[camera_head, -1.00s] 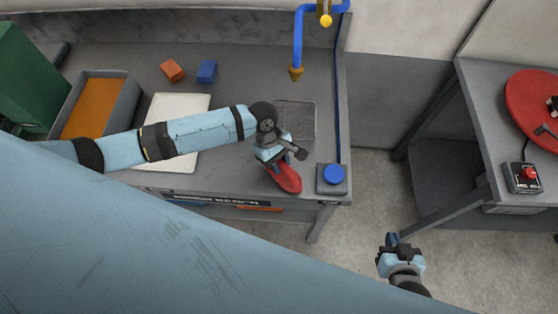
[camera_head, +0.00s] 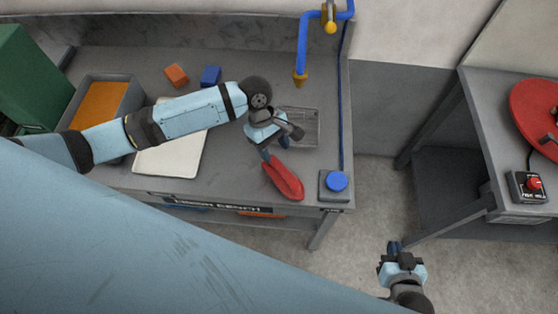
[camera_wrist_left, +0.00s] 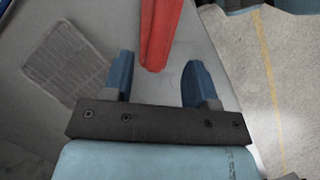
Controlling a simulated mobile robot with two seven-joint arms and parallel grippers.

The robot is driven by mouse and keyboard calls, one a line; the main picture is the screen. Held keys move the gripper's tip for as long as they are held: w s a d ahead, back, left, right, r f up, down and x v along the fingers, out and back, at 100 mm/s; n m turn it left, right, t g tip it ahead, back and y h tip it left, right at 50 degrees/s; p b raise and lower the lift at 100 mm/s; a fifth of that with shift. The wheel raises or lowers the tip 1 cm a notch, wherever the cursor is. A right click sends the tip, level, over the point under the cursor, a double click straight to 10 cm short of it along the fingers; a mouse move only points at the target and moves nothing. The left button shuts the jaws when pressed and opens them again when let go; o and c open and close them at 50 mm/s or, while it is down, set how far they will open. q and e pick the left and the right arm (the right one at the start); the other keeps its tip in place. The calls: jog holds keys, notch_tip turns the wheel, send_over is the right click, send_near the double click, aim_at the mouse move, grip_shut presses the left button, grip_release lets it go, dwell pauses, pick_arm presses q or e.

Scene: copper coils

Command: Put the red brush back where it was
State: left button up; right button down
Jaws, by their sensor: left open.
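The red brush (camera_head: 284,178) lies on the grey bench (camera_head: 230,165) near its front edge, left of the blue button. My left gripper (camera_head: 275,148) is at the brush's far end. In the left wrist view its two blue fingers (camera_wrist_left: 159,72) are apart, with nothing clamped between them. The near end of the red brush (camera_wrist_left: 160,32) shows between and beyond the fingertips, touching neither. My right gripper (camera_head: 396,250) hangs over the floor, away from the bench; its finger gap is too small to read.
A wire grid (camera_head: 303,125) lies behind the brush. A blue button box (camera_head: 335,186) stands at the bench corner. A white board (camera_head: 165,160), orange block (camera_head: 176,75), blue block (camera_head: 211,75) and orange-filled tray (camera_head: 125,108) lie left. A blue pipe (camera_head: 303,45) hangs over the back.

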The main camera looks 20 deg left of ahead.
pick_arm(q)
jog(key=shift+v, duration=1.9)
jog(key=s+d+m+t, duration=0.3)
jog(key=s+m+t, duration=0.1)
jog(key=s+m, duration=0.5)
jog(key=s+a+r+m+t+y, duration=0.25)
jog(key=s+a+m+y, duration=0.2)
jog(key=s+a, duration=0.65)
jog(key=w+d+f+t+h, duration=0.1)
jog(key=w+f+t, duration=0.1)
jog(key=f, duration=0.2)
jog(key=w+d+f+m+t+h, duration=0.1)
jog(key=w+d+f+t, duration=0.1)
jog(key=f, duration=0.3)
jog(key=w+d+f+t+h, duration=0.1)
jog(key=w+d+f+t, duration=0.1)
jog(key=w+f, duration=0.1)
jog(key=shift+d+f+m+t+h, duration=0.15)
jog(key=shift+f+m+t+h, duration=0.15)
jog(key=shift+f, duration=0.6)
